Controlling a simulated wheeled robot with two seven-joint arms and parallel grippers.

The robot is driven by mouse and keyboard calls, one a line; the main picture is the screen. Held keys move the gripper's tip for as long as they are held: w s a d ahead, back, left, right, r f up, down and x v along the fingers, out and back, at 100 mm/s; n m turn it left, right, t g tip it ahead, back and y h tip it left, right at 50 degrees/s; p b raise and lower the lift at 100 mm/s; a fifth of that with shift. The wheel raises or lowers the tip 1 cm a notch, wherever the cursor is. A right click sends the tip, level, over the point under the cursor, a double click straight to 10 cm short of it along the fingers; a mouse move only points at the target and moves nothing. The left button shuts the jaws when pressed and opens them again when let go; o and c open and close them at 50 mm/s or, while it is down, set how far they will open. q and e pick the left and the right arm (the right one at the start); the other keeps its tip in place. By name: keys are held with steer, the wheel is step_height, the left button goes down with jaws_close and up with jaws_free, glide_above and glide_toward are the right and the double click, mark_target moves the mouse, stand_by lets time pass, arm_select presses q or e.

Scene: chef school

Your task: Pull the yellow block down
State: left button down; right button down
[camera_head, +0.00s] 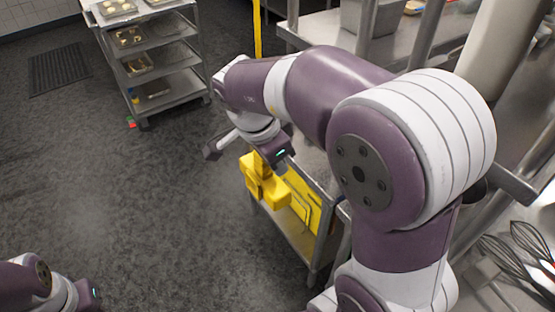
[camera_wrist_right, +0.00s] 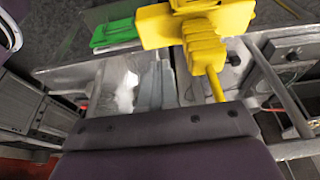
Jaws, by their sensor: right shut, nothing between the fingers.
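The yellow block (camera_head: 264,186) is a chunky, cross-like shape just below my right gripper (camera_head: 274,152) in the head view. A yellow cord or pole (camera_head: 257,30) rises above it, partly hidden by my arm. In the right wrist view the block (camera_wrist_right: 194,22) is at the top, with a ribbed neck and thin yellow cord running down towards the gripper body. My right gripper is shut with nothing between its fingers; its fingertips are hard to make out. Whether it touches the block or cord is unclear. My left gripper (camera_head: 92,293) is at the bottom left, its jaws not clear.
A metal cart (camera_head: 318,260) with yellow panels stands beside and below the block. A tiered trolley (camera_head: 170,58) with trays stands at the back. Steel counters and whisks (camera_head: 530,245) are at the right. The dark floor (camera_head: 130,220) at the left is clear.

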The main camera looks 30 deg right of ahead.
steer(key=a+r+p, duration=0.1)
steer(key=a+p, duration=0.3)
steer(key=a, duration=0.4)
steer(key=shift+s+r, duration=0.3)
steer(key=shift+r, duration=0.1)
